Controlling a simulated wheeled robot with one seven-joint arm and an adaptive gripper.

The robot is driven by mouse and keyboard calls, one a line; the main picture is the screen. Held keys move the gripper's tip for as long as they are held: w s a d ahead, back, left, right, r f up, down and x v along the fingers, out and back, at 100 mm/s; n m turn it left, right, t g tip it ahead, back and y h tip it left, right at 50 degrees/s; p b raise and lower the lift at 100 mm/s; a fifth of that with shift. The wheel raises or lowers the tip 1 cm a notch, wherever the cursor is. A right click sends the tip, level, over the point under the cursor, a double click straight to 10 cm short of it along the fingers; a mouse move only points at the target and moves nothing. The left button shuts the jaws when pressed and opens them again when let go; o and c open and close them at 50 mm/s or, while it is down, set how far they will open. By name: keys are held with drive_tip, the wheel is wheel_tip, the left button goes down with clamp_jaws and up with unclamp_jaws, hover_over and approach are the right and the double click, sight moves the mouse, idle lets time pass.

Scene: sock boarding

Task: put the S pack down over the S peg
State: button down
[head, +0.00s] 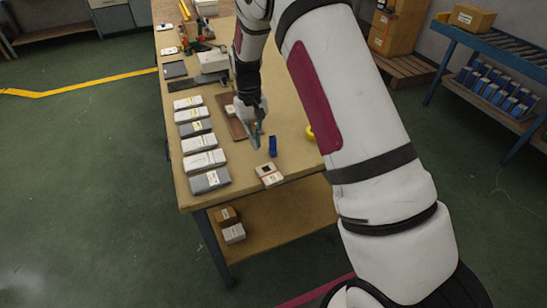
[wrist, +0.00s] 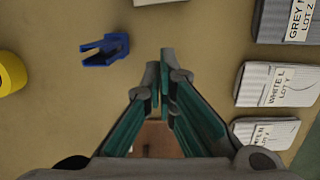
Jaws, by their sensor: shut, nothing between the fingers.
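My gripper (head: 257,140) is over the table beside the brown board (head: 232,118); its fingers (wrist: 166,65) are shut and empty. The board shows in the wrist view (wrist: 155,140) behind the fingers; no peg can be made out. A white shape (head: 243,110) lies at the board, partly behind my gripper, too small to tell. Flat white and grey packs stand in a column left of the board, such as a white pack (head: 204,161) and a grey pack (head: 209,181). In the wrist view one reads WHITE L LOT Y (wrist: 278,85); no S label is legible.
A blue clip-like object (head: 272,146) stands right of my gripper, and a yellow ring-shaped thing (head: 309,132) lies near my arm. A small white stack (head: 268,174) is near the front edge. Boxes and tools (head: 195,40) fill the far end. Bare tabletop (head: 240,165) lies in front.

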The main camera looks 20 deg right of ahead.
sight(272, 178)
drive_tip(key=s+p, duration=0.2)
drive_tip(key=s, duration=0.9)
drive_tip(key=shift+s+p, duration=0.3)
drive_tip(key=shift+p, duration=0.05)
drive_tip(key=shift+s+f, duration=0.15)
drive_tip(key=shift+s, duration=0.15)
drive_tip(key=shift+f, duration=0.7)
drive_tip(key=shift+d, duration=0.1)
drive_tip(key=shift+w, duration=0.1)
